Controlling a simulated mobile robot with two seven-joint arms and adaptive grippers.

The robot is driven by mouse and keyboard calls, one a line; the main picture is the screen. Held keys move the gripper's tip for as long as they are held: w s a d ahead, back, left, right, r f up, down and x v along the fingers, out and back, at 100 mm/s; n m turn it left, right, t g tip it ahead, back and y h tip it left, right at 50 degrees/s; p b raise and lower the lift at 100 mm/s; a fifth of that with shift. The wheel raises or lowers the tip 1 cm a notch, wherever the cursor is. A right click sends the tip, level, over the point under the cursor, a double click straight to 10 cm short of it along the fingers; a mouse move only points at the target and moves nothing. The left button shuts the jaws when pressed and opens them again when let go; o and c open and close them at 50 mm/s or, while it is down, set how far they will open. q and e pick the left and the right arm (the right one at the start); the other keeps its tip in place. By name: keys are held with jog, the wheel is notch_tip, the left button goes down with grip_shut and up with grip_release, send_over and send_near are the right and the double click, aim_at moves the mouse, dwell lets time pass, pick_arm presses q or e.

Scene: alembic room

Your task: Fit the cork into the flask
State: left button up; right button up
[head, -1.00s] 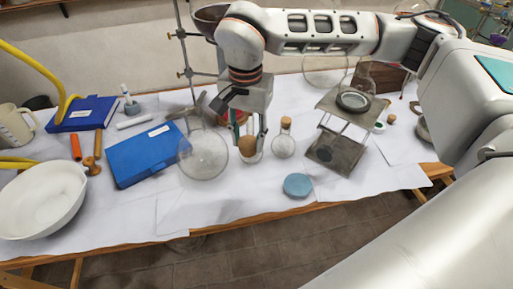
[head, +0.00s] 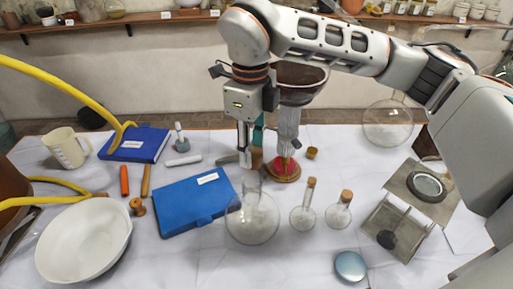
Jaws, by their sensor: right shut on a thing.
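The brown cork (head: 256,157) is held upright between the fingers of my right gripper (head: 253,152), which is shut on it. The large round clear flask (head: 252,222) stands on the white-covered table, its neck (head: 251,184) pointing up. The cork is directly over the neck in this view. I cannot tell whether its lower end touches the rim or is still apart from it. My left gripper is not in view.
Two small corked flasks (head: 303,217) (head: 338,214) stand just right of the large flask. A blue case (head: 192,205) lies to its left, and a white bowl (head: 85,248) farther left. A metal stand (head: 395,228) is on the right. A round blue-grey disc (head: 350,266) lies in front.

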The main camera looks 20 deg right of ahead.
jog(key=shift+r, duration=0.1)
jog(key=shift+w+a, duration=0.1)
jog(key=shift+f, duration=2.3)
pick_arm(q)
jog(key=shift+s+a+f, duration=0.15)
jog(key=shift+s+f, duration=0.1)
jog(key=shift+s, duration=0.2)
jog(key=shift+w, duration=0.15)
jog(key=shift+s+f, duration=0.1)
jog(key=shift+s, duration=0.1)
pick_arm(e)
jog(key=shift+f, duration=0.15)
